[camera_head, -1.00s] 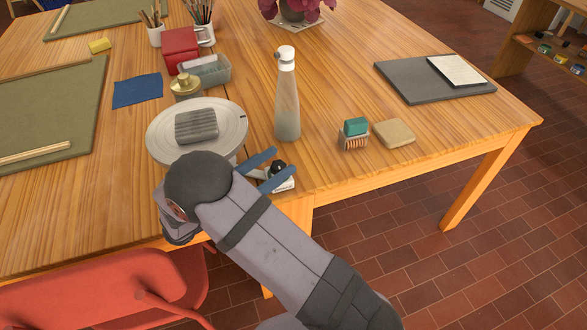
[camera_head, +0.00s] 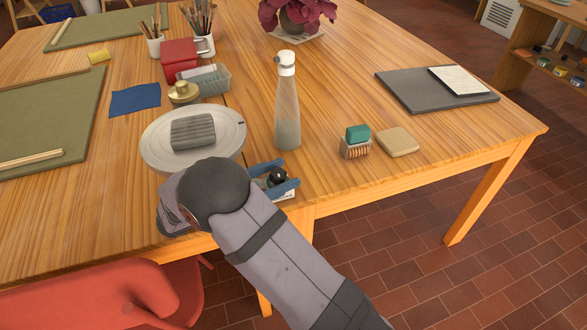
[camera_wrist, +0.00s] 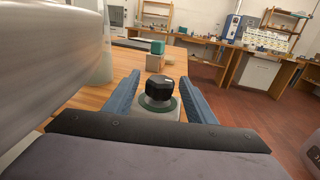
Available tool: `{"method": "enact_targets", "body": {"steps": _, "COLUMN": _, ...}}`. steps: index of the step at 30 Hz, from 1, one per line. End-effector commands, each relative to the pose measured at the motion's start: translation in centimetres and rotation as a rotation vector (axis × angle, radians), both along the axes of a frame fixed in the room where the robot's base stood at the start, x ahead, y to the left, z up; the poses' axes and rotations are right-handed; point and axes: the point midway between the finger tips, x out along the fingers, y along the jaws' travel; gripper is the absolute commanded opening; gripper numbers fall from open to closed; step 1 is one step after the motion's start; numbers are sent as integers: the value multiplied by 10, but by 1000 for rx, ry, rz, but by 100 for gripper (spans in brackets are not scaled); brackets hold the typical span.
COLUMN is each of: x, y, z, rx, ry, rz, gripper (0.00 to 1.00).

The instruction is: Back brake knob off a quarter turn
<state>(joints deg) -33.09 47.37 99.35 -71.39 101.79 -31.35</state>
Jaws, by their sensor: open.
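The brake knob (camera_wrist: 158,88) is black and faceted with a pale mark on its top edge, on a dark green collar above a light base. In the head view the knob (camera_head: 278,176) shows at the table's front edge, partly hidden by a finger. My gripper (camera_head: 274,178) is open, with its blue fingers on either side of the knob. In the wrist view my gripper (camera_wrist: 160,90) has a finger left and right of the knob, with visible gaps between. The round grey wheel (camera_head: 160,150) lies just left of the knob with a ribbed grey block on it.
A tall clear bottle (camera_head: 288,110) stands close behind the knob. A teal-topped block (camera_head: 357,134) and a beige sponge-like pad (camera_head: 397,142) lie to the right. A red chair (camera_head: 110,295) stands in front at left.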

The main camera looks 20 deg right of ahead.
Motion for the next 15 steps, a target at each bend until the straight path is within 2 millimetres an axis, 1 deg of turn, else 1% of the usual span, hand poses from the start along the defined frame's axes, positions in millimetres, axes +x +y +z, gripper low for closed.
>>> {"method": "enact_targets", "body": {"steps": 1, "x": 1, "y": -8, "z": 0, "rx": -1, "ry": 1, "rz": -3, "gripper": 50}}
{"method": "enact_targets", "body": {"steps": 6, "x": 5, "y": -27, "z": 0, "rx": -1, "ry": 0, "rz": -2, "gripper": 50}}
{"method": "enact_targets", "body": {"steps": 10, "x": 7, "y": -36, "z": 0, "rx": 0, "ry": -1, "rz": -1, "gripper": 50}}
{"method": "enact_targets", "body": {"steps": 15, "x": 8, "y": -39, "z": 0, "rx": 0, "ry": -1, "rz": 1, "gripper": 50}}
